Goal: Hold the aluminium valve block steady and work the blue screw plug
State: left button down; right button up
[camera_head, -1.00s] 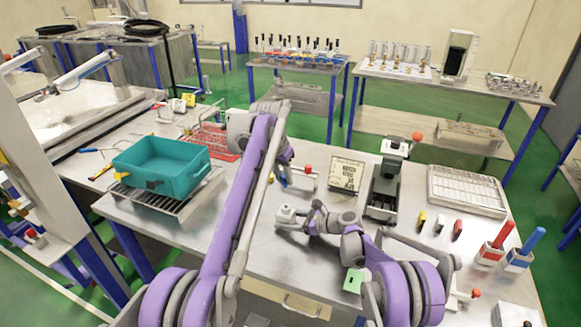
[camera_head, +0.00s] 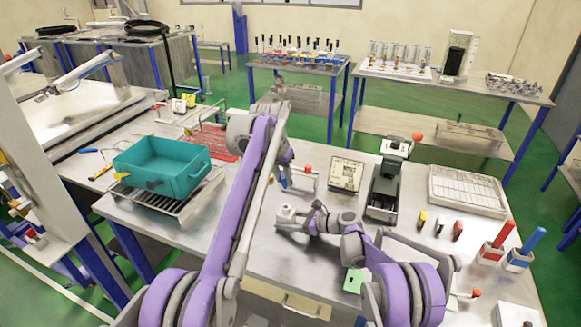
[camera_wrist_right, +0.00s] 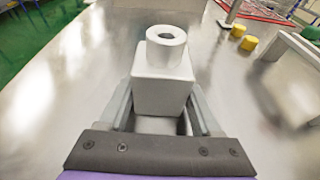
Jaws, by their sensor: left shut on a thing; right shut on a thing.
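The aluminium valve block (camera_head: 285,214) is a small pale grey block near the middle of the bench. In the right wrist view the block (camera_wrist_right: 163,88) carries a round collar with a dark open hole on top, with nothing in the hole. My right gripper (camera_head: 291,223) is shut on the block's sides, and its fingers (camera_wrist_right: 160,115) flank it. My left gripper (camera_head: 286,172) is farther back, beyond the block and apart from it. It is shut on a small blue piece that looks like the blue screw plug (camera_head: 283,182). My left arm partly hides this area.
A teal bin (camera_head: 160,165) stands on a slatted rack at left, with a red rack (camera_head: 212,140) behind it. A red-knobbed fixture (camera_head: 307,170), a printed plate (camera_head: 345,174) and a black lever press (camera_head: 384,190) stand right of the left gripper. A white tray (camera_head: 467,190) lies farther right.

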pick_arm(q)
jog(key=shift+f, duration=0.15)
dwell(0.3)
jog(key=n, duration=0.1)
send_over(283, 207)
jog(key=shift+y, duration=0.3)
jog(key=shift+s+d+f, duration=0.15)
jog(key=shift+f, duration=1.55)
jog(key=shift+s+d+f, duration=0.15)
jog(key=shift+f, duration=1.55)
jog(key=shift+f, duration=1.3)
jog(key=m, duration=0.3)
jog(key=m+g+h, duration=0.1)
jog(key=m, duration=0.2)
jog(key=shift+w+a, duration=0.2)
jog(key=shift+m+g, duration=0.4)
jog(key=shift+m, duration=0.6)
jog(key=m+g, duration=0.1)
jog(key=m, duration=0.3)
jog(key=shift+w+h, duration=0.15)
jog(key=shift+h, duration=0.15)
